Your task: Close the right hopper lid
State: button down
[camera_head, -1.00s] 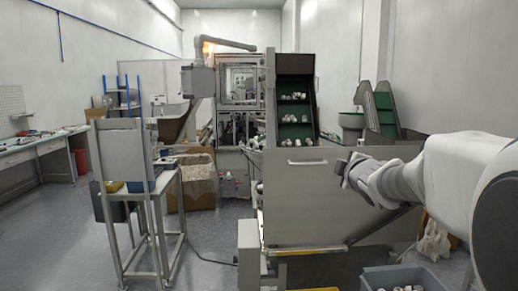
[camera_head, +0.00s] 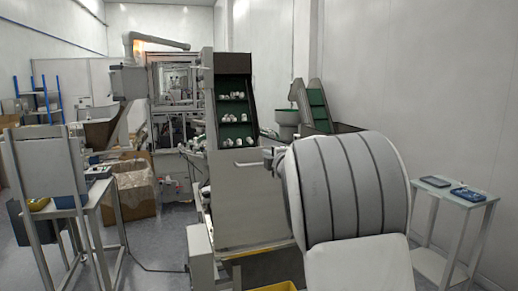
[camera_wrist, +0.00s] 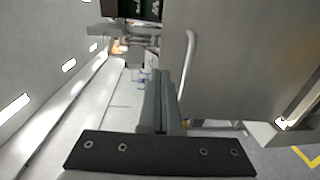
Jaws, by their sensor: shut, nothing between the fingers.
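The hopper lid (camera_head: 245,205) is a large plain grey metal panel with a bar handle (camera_head: 252,163) near its top edge, in the middle of the head view. My gripper (camera_head: 269,155) is at the right end of this handle, mostly hidden behind my own arm. In the wrist view the panel (camera_wrist: 240,60) fills the right side, and its curved handle (camera_wrist: 190,65) stands out toward my gripper (camera_wrist: 160,95). The fingers are shut together and empty, beside the handle; contact cannot be told. My arm hides the lid's right part in the head view.
A conveyor with white caps (camera_head: 234,110) rises behind the lid. A small table (camera_head: 448,195) with two devices stands at the right. A grey metal stand (camera_head: 65,205) is at the left. A yellow edge (camera_head: 275,287) shows low in front.

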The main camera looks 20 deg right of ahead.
aim_at(259, 150)
jog(key=w, duration=0.2)
jog(key=w+p, duration=0.1)
jog(key=w, duration=0.2)
jog(key=w+p, duration=0.1)
jog(key=w, duration=0.2)
jog(key=shift+w+a+f, duration=0.1)
jog(key=shift+w+f, duration=0.05)
jog(key=shift+f, duration=0.1)
